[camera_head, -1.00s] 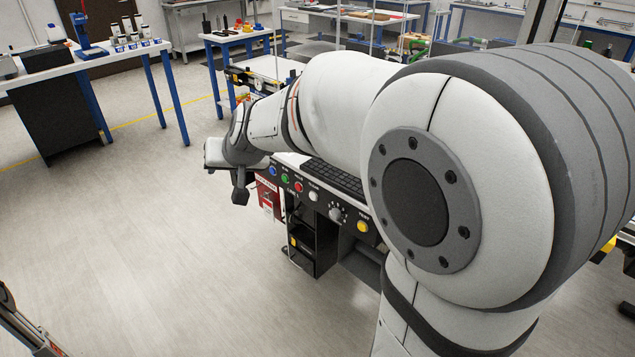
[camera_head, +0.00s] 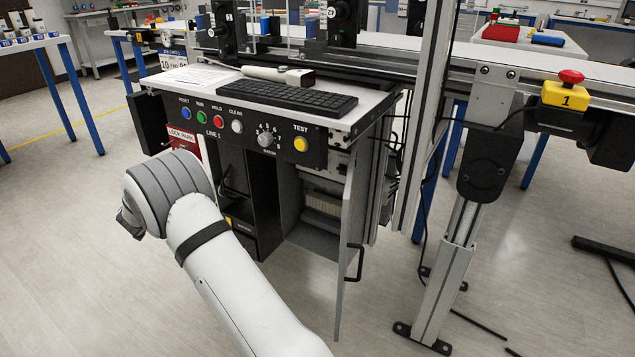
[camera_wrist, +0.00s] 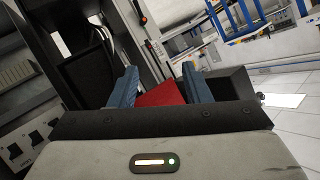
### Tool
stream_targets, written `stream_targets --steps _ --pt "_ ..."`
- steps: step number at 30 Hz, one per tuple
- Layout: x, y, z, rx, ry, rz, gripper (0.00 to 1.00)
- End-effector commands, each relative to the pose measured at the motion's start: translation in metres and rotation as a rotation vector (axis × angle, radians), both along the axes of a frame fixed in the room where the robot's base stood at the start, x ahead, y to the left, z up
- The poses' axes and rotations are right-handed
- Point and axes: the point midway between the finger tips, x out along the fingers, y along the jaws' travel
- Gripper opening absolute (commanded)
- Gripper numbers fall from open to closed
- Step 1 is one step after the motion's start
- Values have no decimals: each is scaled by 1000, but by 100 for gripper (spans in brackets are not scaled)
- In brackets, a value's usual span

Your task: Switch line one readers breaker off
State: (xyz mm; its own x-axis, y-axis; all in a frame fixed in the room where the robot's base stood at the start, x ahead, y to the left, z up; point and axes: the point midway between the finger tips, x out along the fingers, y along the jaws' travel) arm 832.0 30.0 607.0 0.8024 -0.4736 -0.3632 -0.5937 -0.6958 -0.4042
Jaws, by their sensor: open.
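The LINE 1 console (camera_head: 290,141) stands in the middle of the head view, with a grey door (camera_head: 352,220) swung open below its button panel. The compartment behind the door holds a pale slotted part (camera_head: 322,204). No breaker label is readable. In the wrist view a grey panel with several dark switch-like squares (camera_wrist: 36,137) lies at the lower left; I cannot tell which breaker is which. My gripper (camera_wrist: 160,88) has its two blue fingers apart. A red surface shows between them, apparently beyond; contact cannot be told. In the head view my wrist hides the gripper, left of the console.
A keyboard (camera_head: 299,97) and a white-handled tool (camera_head: 278,75) lie on the console top. A conveyor post (camera_head: 462,210) and a yellow emergency-stop box (camera_head: 566,95) stand to the right. Floor at lower left is clear.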

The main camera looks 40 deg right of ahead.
Motion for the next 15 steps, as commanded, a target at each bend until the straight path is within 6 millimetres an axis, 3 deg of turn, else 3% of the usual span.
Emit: stream_targets --steps 1,5,12,15 --pt "-5 -43 -25 -44 6 -77 44" --pt "-28 -129 -46 -164 23 -233 44" --pt "-98 -277 -14 -393 55 -418 44" --pt "-133 -327 -1 -482 73 -478 44"
